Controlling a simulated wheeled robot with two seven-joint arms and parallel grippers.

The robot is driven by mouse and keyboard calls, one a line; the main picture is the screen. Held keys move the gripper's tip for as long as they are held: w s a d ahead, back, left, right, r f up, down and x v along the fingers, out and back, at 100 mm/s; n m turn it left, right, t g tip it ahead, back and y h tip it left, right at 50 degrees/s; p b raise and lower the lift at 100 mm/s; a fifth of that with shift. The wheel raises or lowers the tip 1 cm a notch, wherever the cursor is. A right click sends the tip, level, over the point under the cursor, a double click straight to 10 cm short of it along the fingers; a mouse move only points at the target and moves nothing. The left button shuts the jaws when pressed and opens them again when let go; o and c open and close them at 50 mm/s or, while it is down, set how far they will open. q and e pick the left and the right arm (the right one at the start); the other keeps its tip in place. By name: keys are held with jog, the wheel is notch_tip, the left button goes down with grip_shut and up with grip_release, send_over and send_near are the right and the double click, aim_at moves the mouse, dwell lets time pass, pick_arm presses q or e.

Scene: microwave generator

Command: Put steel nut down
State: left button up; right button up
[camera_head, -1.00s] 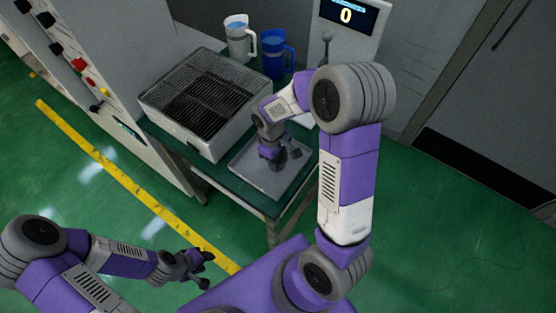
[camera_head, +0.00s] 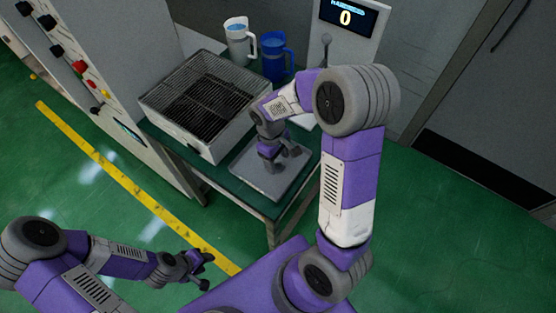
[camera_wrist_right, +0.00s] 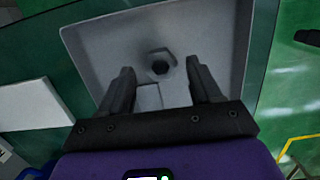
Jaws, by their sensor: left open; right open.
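The steel nut (camera_wrist_right: 158,62) is a grey hexagonal ring lying on a shallow grey metal tray (camera_wrist_right: 215,25) in the right wrist view. My right gripper (camera_wrist_right: 160,72) is open, its two fingers apart on either side of the nut's near side, with no visible contact. In the head view my right gripper (camera_head: 281,156) is over the tray (camera_head: 258,184), and I cannot make out the nut there. My left gripper (camera_head: 197,264) is open and empty, low at the left over the floor, away from the table.
A box with a wire grille (camera_head: 205,100) stands on the green table behind the tray. A white jug (camera_head: 238,42) and a blue jug (camera_head: 274,58) stand behind it, with a display panel (camera_head: 346,17) to their right. A machine panel with knobs (camera_head: 75,60) is at the left.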

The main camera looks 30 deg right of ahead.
pick_arm(q)
notch_tip(320, 180, up, 2)
jog(key=shift+r+p, duration=0.25)
jog(key=shift+p, duration=0.8)
pick_arm(e)
notch_tip(320, 180, up, 10)
jog(key=w, duration=0.1)
jog(key=shift+w+a+r, duration=0.2)
jog(key=shift+a, duration=0.1)
